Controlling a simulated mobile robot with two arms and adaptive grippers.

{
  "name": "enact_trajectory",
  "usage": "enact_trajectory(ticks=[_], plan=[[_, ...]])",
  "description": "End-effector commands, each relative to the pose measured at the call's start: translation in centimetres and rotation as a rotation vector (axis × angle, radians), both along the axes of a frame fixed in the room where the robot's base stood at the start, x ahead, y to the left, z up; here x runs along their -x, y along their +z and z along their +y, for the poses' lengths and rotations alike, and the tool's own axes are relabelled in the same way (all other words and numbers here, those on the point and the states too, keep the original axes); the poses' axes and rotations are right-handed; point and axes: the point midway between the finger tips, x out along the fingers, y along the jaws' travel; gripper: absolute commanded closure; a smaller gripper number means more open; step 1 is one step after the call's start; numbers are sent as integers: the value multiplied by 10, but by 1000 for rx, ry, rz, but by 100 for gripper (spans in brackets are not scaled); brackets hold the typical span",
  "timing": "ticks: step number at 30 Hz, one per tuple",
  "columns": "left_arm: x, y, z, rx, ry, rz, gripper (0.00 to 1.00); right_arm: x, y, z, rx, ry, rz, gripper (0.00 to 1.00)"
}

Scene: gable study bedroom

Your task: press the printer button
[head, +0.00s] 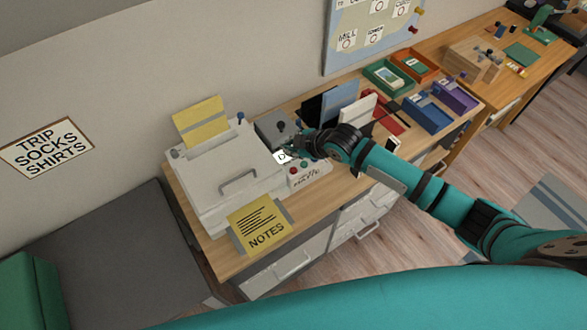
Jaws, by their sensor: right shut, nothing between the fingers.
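The white printer (215,165) stands at the left end of the wooden desk, with yellow paper in its rear feed and a yellow NOTES sheet (258,225) at its front. Just right of it is a pale box (308,178) with a red button (293,171) and a green button (304,166). I cannot tell which button belongs to the printer. My right gripper (289,148) is shut and empty, above or beside the back of this box, by a small white card marked D (282,157). Contact is unclear. My left gripper is out of view.
A grey box (272,127) with a dark knob stands behind my right gripper. Upright folders, coloured trays (388,78) and a wooden organiser (472,62) line the desk to the right. A grey bed or bench (125,255) lies left.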

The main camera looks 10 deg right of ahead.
Motion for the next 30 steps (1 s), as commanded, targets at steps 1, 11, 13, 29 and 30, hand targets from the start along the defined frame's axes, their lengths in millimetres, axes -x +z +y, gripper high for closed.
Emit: enact_trajectory(ticks=[1,11,13,29,30], plan=[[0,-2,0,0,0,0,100,0,-2,0,-1,-1,0,100],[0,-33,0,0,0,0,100,1,-33,0,-1,0,1,100],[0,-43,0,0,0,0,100,1,-44,0,-1,0,1,100],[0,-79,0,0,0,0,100,0,-88,0,-1,-1,0,100],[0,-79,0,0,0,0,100,0,-88,0,-1,-1,0,100]])
